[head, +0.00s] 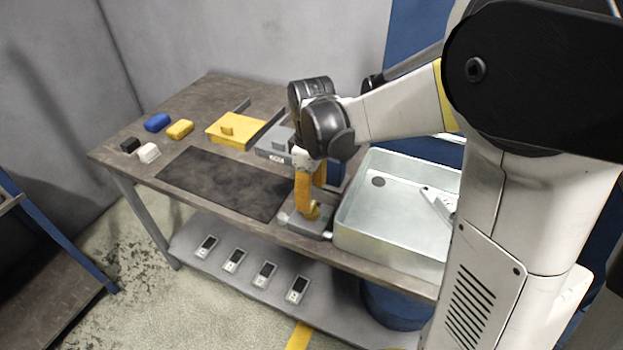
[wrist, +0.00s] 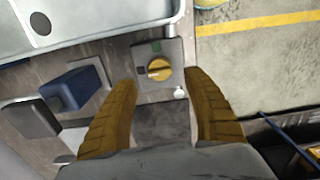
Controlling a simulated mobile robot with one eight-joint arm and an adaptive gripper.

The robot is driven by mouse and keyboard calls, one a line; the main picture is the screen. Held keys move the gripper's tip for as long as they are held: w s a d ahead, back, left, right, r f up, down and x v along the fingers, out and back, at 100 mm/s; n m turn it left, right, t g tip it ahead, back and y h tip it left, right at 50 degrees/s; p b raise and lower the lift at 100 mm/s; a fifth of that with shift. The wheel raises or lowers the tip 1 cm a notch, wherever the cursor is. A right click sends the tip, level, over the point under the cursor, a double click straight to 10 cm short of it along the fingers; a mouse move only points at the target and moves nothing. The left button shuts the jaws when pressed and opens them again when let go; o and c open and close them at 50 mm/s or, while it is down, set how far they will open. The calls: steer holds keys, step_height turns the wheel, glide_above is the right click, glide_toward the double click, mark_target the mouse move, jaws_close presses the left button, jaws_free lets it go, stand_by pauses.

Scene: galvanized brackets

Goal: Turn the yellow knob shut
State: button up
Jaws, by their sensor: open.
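The yellow knob (wrist: 159,69) is round with a raised bar lying roughly crosswise, slightly tilted, in the wrist view. It sits on a small grey box (wrist: 173,50) with a green square above the knob and a dark square to its left. In the head view the grey box (head: 294,222) stands at the bench's front edge, left of the metal tray. My gripper (wrist: 159,77) is open, its brown-yellow fingers on either side of and just short of the knob. In the head view my gripper (head: 308,205) points down over the box and largely hides the knob.
A metal tray (head: 388,231) holding a bracket stands right of the box. A dark mat (head: 222,182) lies left. A yellow box (head: 232,131), a grey box (head: 270,147) and small blocks sit farther back. A blue block (wrist: 72,90) is left in the wrist view.

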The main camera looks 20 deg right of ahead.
mark_target(312, 207)
step_height(312, 207, up, 6)
steer(key=shift+s, duration=0.1)
stand_by(0.5)
